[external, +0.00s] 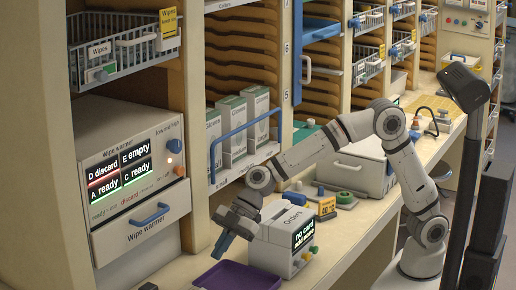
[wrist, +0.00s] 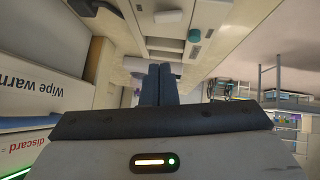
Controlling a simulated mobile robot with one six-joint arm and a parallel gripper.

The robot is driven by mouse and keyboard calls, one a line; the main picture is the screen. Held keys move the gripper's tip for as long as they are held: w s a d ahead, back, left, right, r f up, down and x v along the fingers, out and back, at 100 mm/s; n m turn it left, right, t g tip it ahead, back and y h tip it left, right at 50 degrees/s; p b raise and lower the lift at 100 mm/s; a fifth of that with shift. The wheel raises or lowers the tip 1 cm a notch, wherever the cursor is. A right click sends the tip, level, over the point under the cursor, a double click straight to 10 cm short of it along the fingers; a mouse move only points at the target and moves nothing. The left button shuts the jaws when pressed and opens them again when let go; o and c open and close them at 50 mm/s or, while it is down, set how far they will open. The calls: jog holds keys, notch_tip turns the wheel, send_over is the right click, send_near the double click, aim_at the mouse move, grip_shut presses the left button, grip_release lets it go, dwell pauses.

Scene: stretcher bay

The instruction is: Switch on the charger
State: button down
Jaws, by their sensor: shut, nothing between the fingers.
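My gripper (external: 221,245) hangs at the front of the counter, pointing down and left. It is left of the Orders box and right of the wipe warmer, apart from both. In the wrist view, its two dark fingers (wrist: 160,82) are together with nothing between them. No label that reads "charger" is legible, so I cannot tell which device it is. A white panel with coloured buttons (external: 466,22) is at the far upper right.
The Orders box (external: 272,250) has a screen and coloured knobs. A purple tray (external: 236,278) lies below my gripper. Boxes of gloves (external: 231,126) and wire baskets line the shelves.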

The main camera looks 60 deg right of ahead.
jog(key=p+x, duration=0.1)
jog(key=x, duration=0.4)
jog(key=shift+a+f, duration=0.15)
jog(key=shift+a, duration=0.1)
jog(key=f, duration=0.3)
jog(key=shift+w+f, duration=0.15)
jog(key=shift+w, duration=0.2)
jog(key=shift+w+f, duration=0.1)
jog(key=shift+f, duration=0.25)
